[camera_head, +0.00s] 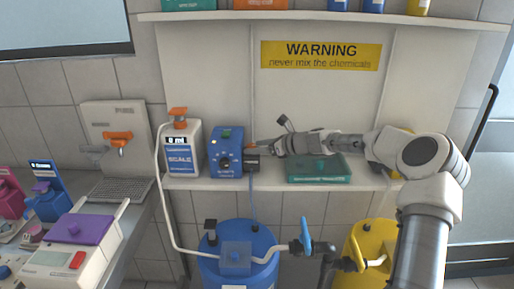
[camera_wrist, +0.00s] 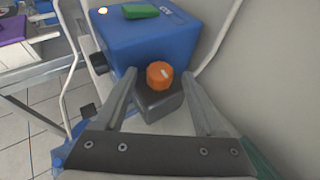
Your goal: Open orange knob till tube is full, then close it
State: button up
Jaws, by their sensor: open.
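The orange knob (camera_wrist: 160,75) sits on a dark block (camera_wrist: 158,100) at the side of a blue device (camera_wrist: 150,40). In the wrist view my gripper (camera_wrist: 158,78) is open, with one finger on each side of the knob; I cannot tell whether they touch it. In the head view the blue device (camera_head: 227,152) stands on the shelf, and my gripper (camera_head: 258,148) reaches it from the right. A thin blue tube (camera_head: 251,200) hangs below the device toward a blue barrel (camera_head: 237,255). I cannot tell the tube's fill level.
A green box (camera_head: 318,168) lies on the shelf below my arm. A yellow barrel (camera_head: 368,255) stands below right. A warning sign (camera_head: 321,55) hangs behind.

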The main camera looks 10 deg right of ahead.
grip_shut()
dwell(0.4)
jog(key=shift+w+r+n+g+y+p, duration=0.15)
jog(key=shift+n+g+y+p, duration=0.2)
jog(key=shift+p, duration=0.55)
jog(key=shift+w+d+n+g+y+p, duration=0.1)
jog(key=shift+n+g+y+p, duration=0.35)
jog(key=shift+n+g+p, duration=0.5)
jog(key=shift+w+d+f+n+g+y+p, duration=0.1)
jog(key=shift+w+f+n+g+y+p, duration=0.1)
jog(key=shift+n+g+y+p, duration=0.45)
jog(key=shift+w+n+g+y+p, duration=0.1)
jog(key=shift+n+g+y+p, duration=0.25)
jog(key=shift+n+g, duration=0.7)
